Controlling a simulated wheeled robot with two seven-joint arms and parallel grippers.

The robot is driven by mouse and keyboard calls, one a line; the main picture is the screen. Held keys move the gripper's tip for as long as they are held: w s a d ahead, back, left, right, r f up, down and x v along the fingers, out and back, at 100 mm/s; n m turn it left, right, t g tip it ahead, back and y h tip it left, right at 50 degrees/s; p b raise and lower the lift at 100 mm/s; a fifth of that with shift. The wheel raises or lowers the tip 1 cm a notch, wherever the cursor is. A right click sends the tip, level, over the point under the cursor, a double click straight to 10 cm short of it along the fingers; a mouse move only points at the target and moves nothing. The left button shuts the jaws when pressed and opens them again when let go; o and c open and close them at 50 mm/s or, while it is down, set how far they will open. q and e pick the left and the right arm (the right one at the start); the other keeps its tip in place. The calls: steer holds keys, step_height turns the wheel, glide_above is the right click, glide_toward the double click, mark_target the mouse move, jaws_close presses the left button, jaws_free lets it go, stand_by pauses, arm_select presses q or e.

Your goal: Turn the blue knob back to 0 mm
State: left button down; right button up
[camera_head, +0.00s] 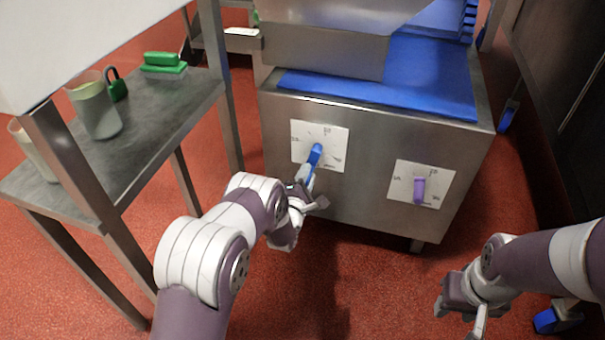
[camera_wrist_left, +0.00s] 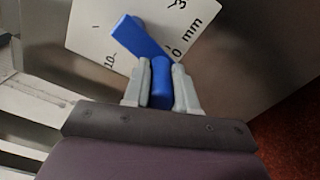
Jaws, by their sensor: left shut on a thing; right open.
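The blue knob (camera_head: 315,155) sits on a white dial plate (camera_head: 335,140) on the front of the steel machine. In the left wrist view the blue knob (camera_wrist_left: 143,38) has a flat bar lying slanted across the plate (camera_wrist_left: 88,30), where the marks "10", "0 mm" and part of a "3" show. My left gripper (camera_head: 308,182) is in front of it, shut on the knob's blue stem, which shows between the two fingers (camera_wrist_left: 160,85). Which mark the knob points at is unclear. My right gripper (camera_head: 462,308) is open and empty at the lower right, away from the machine.
A purple knob (camera_head: 419,190) on a second white dial plate (camera_head: 437,178) is to the right. Red floor is free in front.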

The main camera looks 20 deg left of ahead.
arm_select(q)
steer(key=shift+s+d+f+n, duration=0.1)
steer(key=shift+d+n, duration=0.2)
steer(key=shift+n, duration=0.45)
steer(key=shift+d+f+n, duration=0.1)
steer(key=shift+d+n, duration=0.2)
steer(key=shift+n, duration=0.45)
steer(key=c, duration=0.9)
jaws_free()
steer(key=shift+d, duration=0.1)
steer(key=shift+r, duration=0.1)
steer(key=s+p, duration=0.5)
steer(key=s, duration=0.7)
steer(key=shift+s+a+p, duration=0.25)
steer(key=shift+s+p, duration=0.05)
steer(key=shift+p, duration=0.1)
